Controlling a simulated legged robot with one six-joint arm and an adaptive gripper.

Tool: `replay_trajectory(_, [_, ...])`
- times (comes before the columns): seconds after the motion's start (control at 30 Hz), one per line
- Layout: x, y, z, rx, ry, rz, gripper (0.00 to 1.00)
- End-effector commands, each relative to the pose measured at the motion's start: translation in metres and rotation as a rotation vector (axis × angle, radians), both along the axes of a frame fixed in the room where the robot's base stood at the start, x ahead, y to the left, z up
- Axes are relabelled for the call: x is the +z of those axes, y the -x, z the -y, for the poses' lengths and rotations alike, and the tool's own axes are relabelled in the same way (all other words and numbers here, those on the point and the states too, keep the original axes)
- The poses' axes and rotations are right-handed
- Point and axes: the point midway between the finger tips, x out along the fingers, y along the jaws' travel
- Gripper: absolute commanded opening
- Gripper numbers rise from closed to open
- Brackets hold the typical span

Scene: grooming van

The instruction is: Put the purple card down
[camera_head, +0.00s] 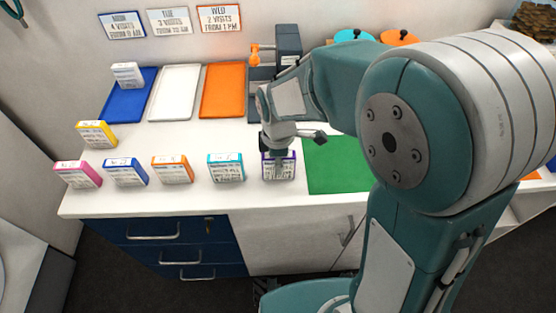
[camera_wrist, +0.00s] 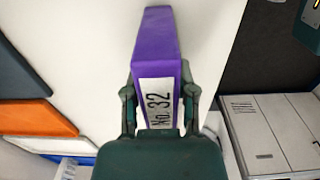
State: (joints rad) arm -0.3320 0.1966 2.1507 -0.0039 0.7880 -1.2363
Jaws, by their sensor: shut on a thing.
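The purple card (camera_head: 279,168) stands upright on the white counter or just above it, near the front edge; I cannot tell whether its base touches. In the wrist view the purple card (camera_wrist: 156,60) shows its purple edge and a label reading "No. 32". My gripper (camera_head: 279,155) comes down on the card from above and behind. Its two fingers (camera_wrist: 158,98) are shut on the card's sides in the wrist view. The arm hides part of the counter to the right.
A row of teal (camera_head: 226,167), orange (camera_head: 172,170), blue (camera_head: 125,172) and pink (camera_head: 77,174) cards stands to the left, with a yellow card (camera_head: 96,134) behind. Blue (camera_head: 125,103), white (camera_head: 174,95) and orange (camera_head: 222,92) trays lie behind. A green mat (camera_head: 335,165) lies right of the purple card.

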Motion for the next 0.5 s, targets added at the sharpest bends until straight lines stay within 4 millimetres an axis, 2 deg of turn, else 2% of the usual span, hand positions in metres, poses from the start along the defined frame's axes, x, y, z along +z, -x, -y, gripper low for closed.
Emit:
replay_trajectory(0.17, [-0.0020, 0.0001, 0.0000, 0.000, 0.000, 0.000, 0.00])
replay_trajectory(0.2, [-0.0017, 0.0000, -0.0002, 0.000, 0.000, 0.000, 0.54])
replay_trajectory(0.23, [-0.0017, 0.0000, -0.0002, 0.000, 0.000, 0.000, 0.67])
replay_trajectory(0.27, [-0.0016, 0.0000, -0.0002, 0.000, 0.000, 0.000, 0.70])
replay_trajectory(0.5, [-0.0015, 0.0000, -0.0002, 0.000, 0.000, 0.000, 0.70])
